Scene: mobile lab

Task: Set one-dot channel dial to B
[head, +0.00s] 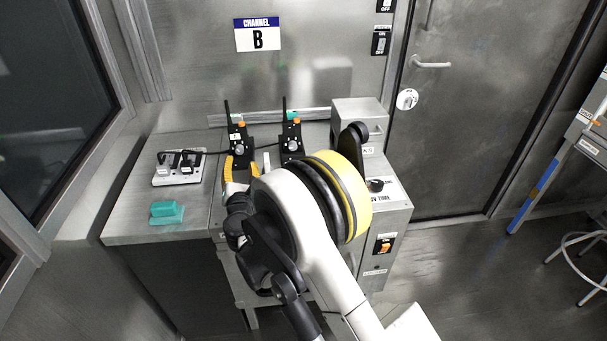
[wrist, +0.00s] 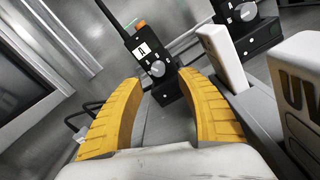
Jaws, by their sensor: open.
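Two black radios with antennas and round grey dials stand on the metal counter: a left radio (head: 239,139) and a right radio (head: 292,136). In the wrist view the left radio's dial (wrist: 157,68) lies just beyond and between my fingertips, with a white label above it that seems to read A. The right radio's dial (wrist: 247,11) is at the top edge there. I cannot make out dot marks on either. My gripper (wrist: 160,82) has its yellow fingers spread, with nothing held; in the head view it is at the left radio's front (head: 241,166), partly behind my arm.
A power strip (head: 178,167) and a teal block (head: 166,212) are on the counter's left. A white upright piece (wrist: 227,57) stands beside my right finger. A grey box (head: 360,118) is at the back right.

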